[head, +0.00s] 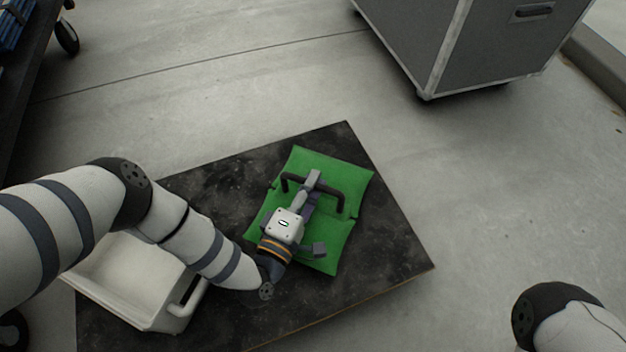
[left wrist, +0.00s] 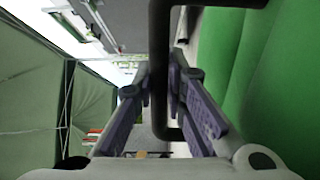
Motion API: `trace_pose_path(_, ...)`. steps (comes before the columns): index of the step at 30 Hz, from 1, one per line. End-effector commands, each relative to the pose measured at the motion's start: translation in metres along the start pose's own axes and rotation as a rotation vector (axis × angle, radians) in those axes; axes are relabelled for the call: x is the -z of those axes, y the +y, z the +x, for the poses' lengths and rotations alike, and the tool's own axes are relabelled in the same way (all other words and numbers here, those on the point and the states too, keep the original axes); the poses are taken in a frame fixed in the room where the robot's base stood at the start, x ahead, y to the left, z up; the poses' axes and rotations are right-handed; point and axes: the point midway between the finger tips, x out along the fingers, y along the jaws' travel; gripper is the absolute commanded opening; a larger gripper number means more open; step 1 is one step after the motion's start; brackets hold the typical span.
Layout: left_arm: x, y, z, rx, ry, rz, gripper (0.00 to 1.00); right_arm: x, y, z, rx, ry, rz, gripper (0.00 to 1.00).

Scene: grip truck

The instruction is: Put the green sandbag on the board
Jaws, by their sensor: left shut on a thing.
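The green sandbag (head: 345,185), two flat lobes with a black strap handle (head: 352,196), is over the black board (head: 395,255) in the head view. I cannot tell for sure whether it rests on the board or hangs just above it. My left gripper (head: 312,183) is shut on the handle, over the middle of the bag, and hides part of it. In the left wrist view the dark handle (left wrist: 159,70) runs between the fingers, with the green bag (left wrist: 255,70) at the right. My right gripper is out of view.
A white tub (head: 130,275) with a handle stands on the board's left part, partly behind my left arm. A grey wheeled case (head: 470,45) stands at the back right. A dark cart (head: 25,70) is at the far left. The concrete floor between is clear.

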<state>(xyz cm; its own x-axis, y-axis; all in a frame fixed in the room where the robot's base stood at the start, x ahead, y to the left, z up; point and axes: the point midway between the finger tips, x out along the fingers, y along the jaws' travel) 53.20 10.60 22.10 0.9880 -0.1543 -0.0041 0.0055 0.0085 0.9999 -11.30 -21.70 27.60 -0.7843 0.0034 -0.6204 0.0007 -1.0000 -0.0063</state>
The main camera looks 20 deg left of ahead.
Motion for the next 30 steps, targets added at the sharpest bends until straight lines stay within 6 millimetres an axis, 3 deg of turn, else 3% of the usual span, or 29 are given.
trace_pose_path(2,0.0,0.001,0.002,-0.011,0.001,-0.002,0.0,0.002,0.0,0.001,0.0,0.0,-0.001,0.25)
trace_pose_path(3,0.0,-0.003,0.0,0.001,0.0,0.0,0.16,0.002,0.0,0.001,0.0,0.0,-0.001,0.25)
trace_pose_path(5,0.0,-0.003,0.0,0.001,0.0,0.0,0.3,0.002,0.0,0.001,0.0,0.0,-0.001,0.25)
trace_pose_path(16,0.0,0.003,-0.002,0.001,-0.001,0.0,0.32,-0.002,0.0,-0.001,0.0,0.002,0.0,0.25)
trace_pose_path(24,-0.001,0.004,-0.072,0.004,-0.001,0.0,0.32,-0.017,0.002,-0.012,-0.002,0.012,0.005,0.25)
trace_pose_path(30,-0.001,0.002,-0.111,0.001,-0.001,0.0,0.32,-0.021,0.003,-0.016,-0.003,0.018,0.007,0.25)
